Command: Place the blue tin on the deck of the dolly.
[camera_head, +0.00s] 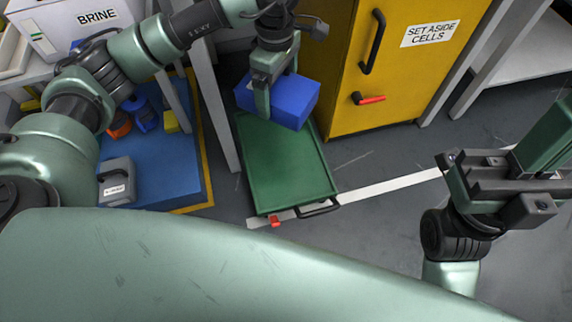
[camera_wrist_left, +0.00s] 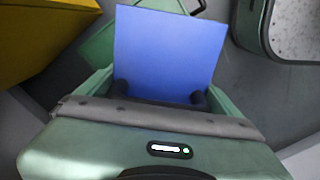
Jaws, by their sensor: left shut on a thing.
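The blue tin (camera_head: 295,101) is a plain box at the back end of the green dolly. My left gripper (camera_head: 263,98) is shut on it. In the left wrist view the blue tin (camera_wrist_left: 168,50) stands between the two dark fingertips (camera_wrist_left: 160,97). The dolly's green deck (camera_head: 283,165) is bare, with a raised rim and a black handle at its near end. The tin covers the deck's far end; I cannot tell whether it touches the deck. My right gripper (camera_head: 500,172) is at the right, away from the dolly; its jaws do not show clearly.
A yellow cabinet (camera_head: 395,75) labelled "SET ASIDE CELLS" stands just right of the tin, with a red-tipped handle. A grey post (camera_head: 216,110) stands left of the dolly. A blue mat (camera_head: 165,180) with several items lies further left. Open floor (camera_head: 370,215) is at the right.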

